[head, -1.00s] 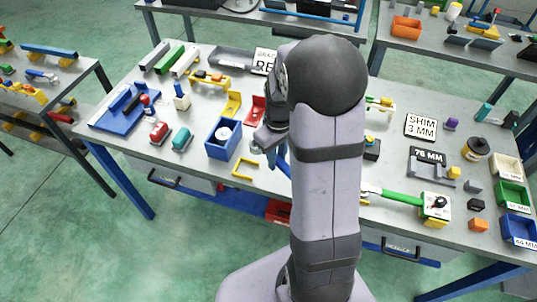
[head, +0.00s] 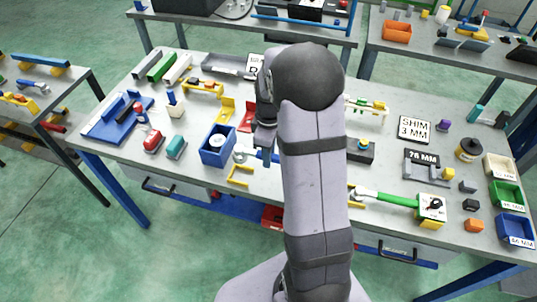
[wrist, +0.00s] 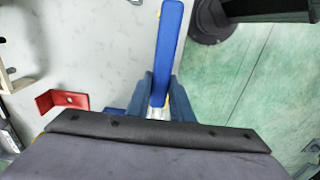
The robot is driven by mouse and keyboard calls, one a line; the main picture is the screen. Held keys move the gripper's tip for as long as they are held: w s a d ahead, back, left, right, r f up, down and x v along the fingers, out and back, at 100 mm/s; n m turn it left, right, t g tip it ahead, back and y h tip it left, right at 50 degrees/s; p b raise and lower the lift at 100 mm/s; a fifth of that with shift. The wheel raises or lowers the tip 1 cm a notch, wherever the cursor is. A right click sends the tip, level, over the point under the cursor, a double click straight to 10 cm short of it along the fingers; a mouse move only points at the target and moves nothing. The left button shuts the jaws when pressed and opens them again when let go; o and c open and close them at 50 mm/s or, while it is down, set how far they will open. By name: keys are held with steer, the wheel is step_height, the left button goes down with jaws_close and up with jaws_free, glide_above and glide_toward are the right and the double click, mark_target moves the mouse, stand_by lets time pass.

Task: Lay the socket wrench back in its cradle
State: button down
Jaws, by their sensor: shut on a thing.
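The socket wrench has a blue handle (head: 266,155) and a pale metal head (head: 240,154). In the head view its head points left and its handle runs right behind my arm. My gripper (head: 264,143) is shut on it, over the bench near its front edge. In the wrist view the blue handle (wrist: 168,55) stands between the fingers of my gripper (wrist: 160,95). A yellow bracket (head: 240,182), possibly part of the cradle, lies just in front of the wrench head. I cannot tell whether wrench and bracket touch; the rest of any cradle is hidden by my arm.
A blue box (head: 213,158) stands close left of the wrench head. A red bracket (head: 246,121) and a yellow bracket (head: 225,112) stand behind. A green-handled wrench (head: 390,199) lies to the right of my arm. Bare bench lies left of the yellow bracket.

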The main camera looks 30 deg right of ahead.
steer(key=shift+r, duration=0.1)
steer(key=shift+f+b, duration=3.3)
steer(key=shift+f, duration=1.95)
steer(key=c, duration=1)
jaws_free()
steer(key=shift+s, duration=0.1)
steer(key=shift+p, duration=0.3)
steer(key=shift+r+p, duration=3.3)
steer(key=shift+r, duration=0.7)
